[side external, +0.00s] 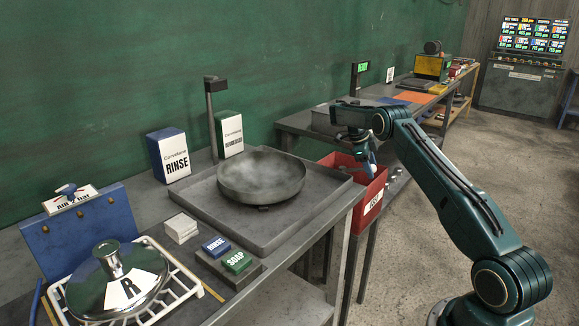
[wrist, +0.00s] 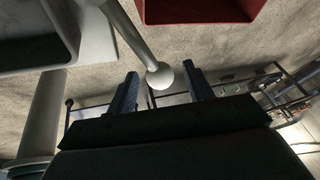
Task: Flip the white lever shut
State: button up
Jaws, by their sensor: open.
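My gripper (side external: 371,165) hangs in the side view beside the red bin, off the front edge of the tables. In the wrist view its two dark fingers (wrist: 160,92) are spread apart with nothing gripped. A pale grey rod with a whitish round end (wrist: 160,76) shows between the fingertips there. I cannot tell whether it is a lever or a table leg with its foot, nor how far below the fingers it lies. I cannot pick out a white lever for certain in the side view.
The red bin (side external: 352,204) stands close left of my gripper; its edge tops the wrist view (wrist: 195,12). A grey tray (side external: 260,235) holds a round pan (side external: 262,177). A shiny lid (side external: 117,278) lies on a white rack. Open concrete floor (side external: 410,250) lies right of the tables.

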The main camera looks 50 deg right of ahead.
jog(key=shift+w+d, duration=0.1)
jog(key=shift+d, duration=0.1)
jog(key=w+d+r+n+t+h, duration=0.1)
jog(key=w+d+n+t, duration=0.35)
jog(key=w+n, duration=0.55)
jog(key=s+a+r+n, duration=0.1)
jog(key=s+a+r, duration=0.15)
jog(key=r, duration=0.35)
jog(key=s+a+r+n, duration=0.1)
jog(key=a+r, duration=0.2)
jog(key=r, duration=0.3)
jog(key=s+a+r+n+t, duration=0.1)
jog(key=s+a+r+n, duration=0.1)
jog(key=a+r, duration=0.3)
jog(key=s+a+r+n+t, duration=0.1)
jog(key=a+r+n, duration=0.4)
jog(key=a, duration=0.8)
jog(key=shift+s+a+r+y, duration=0.3)
jog(key=shift+s+r, duration=0.35)
jog(key=shift+r, duration=0.1)
jog(key=shift+w+d, duration=0.1)
